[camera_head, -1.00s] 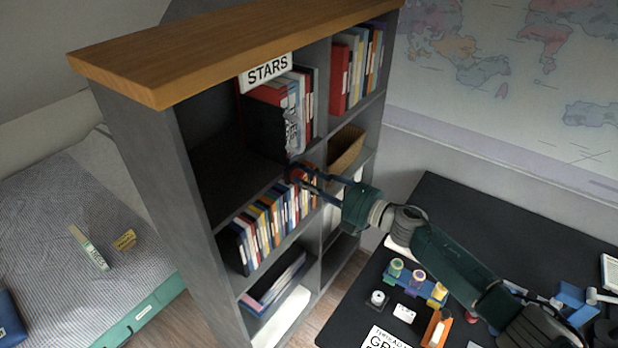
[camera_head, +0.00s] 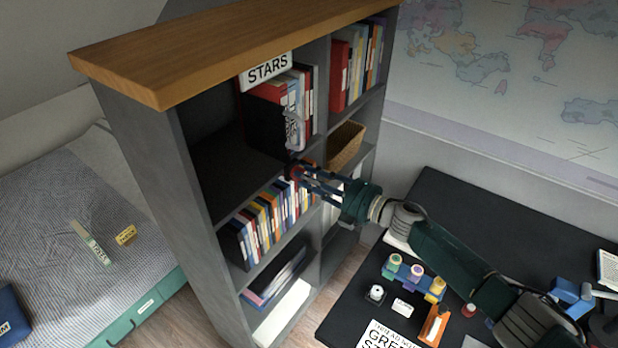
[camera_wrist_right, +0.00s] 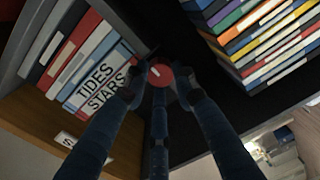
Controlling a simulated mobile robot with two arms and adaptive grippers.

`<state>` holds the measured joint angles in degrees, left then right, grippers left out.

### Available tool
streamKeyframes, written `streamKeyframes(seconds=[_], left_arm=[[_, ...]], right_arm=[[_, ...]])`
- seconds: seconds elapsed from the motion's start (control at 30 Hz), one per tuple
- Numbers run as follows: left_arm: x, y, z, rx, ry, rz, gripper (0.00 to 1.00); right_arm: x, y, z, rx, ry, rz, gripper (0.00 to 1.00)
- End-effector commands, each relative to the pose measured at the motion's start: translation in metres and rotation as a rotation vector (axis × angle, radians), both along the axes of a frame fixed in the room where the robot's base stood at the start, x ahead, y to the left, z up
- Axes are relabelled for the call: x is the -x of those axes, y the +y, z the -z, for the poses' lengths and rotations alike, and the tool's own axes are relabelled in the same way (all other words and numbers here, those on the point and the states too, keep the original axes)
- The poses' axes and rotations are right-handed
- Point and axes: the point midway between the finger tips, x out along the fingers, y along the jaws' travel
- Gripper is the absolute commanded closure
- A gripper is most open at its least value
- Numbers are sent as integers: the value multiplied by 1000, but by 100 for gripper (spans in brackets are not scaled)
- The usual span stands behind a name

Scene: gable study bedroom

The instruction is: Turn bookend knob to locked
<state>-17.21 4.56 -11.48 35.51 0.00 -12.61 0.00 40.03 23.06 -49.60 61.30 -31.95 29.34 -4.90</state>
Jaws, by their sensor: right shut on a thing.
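The red round bookend knob (camera_wrist_right: 160,74) shows in the right wrist view, with a pale mark on its face. It sits on a dark bookend beside the books. My right gripper (camera_wrist_right: 160,80) is shut on the knob, with its fingers on either side of it. In the head view my right gripper (camera_head: 302,172) reaches to the front edge of the shelf, below the black bookend (camera_head: 265,125) in the upper left compartment. The knob is mostly hidden there by the fingers. My left gripper is not in view.
The grey bookcase (camera_head: 150,170) has a wooden top and a STARS sign (camera_head: 267,71). Colourful books (camera_head: 268,222) fill the shelf below. A wicker basket (camera_head: 345,147) stands to the right. A dark desk (camera_head: 450,225) with spools and small items lies under my right arm.

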Motion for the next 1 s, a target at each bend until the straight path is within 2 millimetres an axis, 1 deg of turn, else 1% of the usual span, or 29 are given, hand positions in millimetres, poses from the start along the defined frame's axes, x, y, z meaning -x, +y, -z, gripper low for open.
streamKeyframes(seconds=[0.03,0.13,0.17,0.2,0.23,0.5,0.63,0.77,1.0], left_arm=[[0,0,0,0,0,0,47],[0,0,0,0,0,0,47],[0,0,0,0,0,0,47],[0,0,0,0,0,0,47],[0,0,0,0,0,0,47],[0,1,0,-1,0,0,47],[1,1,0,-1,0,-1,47],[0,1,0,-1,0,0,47],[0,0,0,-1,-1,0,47]], right_arm=[[1,0,3,2,4,-1,100],[1,0,3,3,3,-1,100],[1,0,3,3,3,-1,68],[1,0,3,3,3,-1,60],[1,0,3,3,3,-1,55],[1,0,1,1,0,0,55],[5,-7,1,2,0,1,55],[17,-25,1,4,0,2,55],[48,-67,0,5,2,1,55]])
